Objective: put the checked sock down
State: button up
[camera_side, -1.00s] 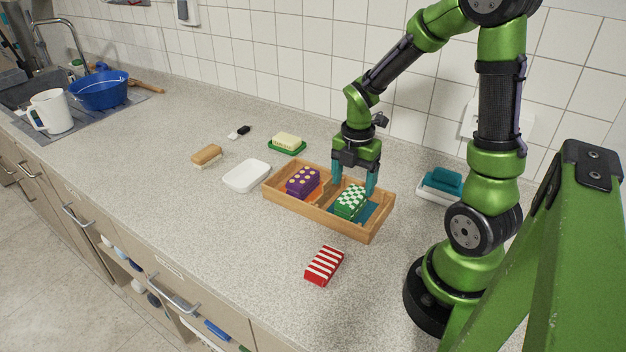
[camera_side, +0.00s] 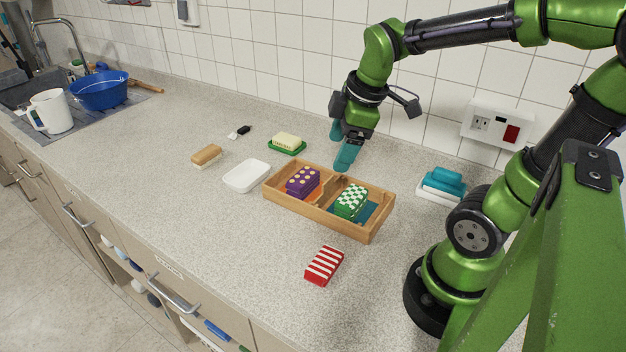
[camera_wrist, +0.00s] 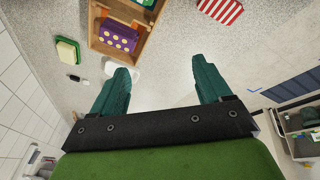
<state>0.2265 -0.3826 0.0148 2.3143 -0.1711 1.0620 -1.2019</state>
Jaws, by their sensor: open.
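The checked sock (camera_side: 351,201), a folded green and white bundle, lies in the right compartment of the wooden tray (camera_side: 330,222). A blue patch of the compartment floor shows beside it. My gripper (camera_side: 342,150) is open and empty, raised above and behind the tray, tilted. In the wrist view my gripper (camera_wrist: 162,80) has its two teal fingers well apart with nothing between them. The checked sock is not clearly visible in the wrist view.
A purple dotted bundle (camera_side: 303,182) lies in the tray's left compartment. A red striped bundle (camera_side: 324,265) lies on the counter in front. A white dish (camera_side: 247,176), a green soap dish (camera_side: 287,145), a brush (camera_side: 207,156) and a teal sponge on a holder (camera_side: 442,183) stand around the tray.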

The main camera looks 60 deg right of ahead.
jog(key=s+a+r+m+t+y, duration=0.1)
jog(key=s+a+r+m+t, duration=0.2)
jog(key=a+m, duration=0.4)
jog(key=shift+r+m+t+y, duration=0.3)
jog(key=shift+m+y, duration=0.1)
jog(key=shift+m, duration=1.8)
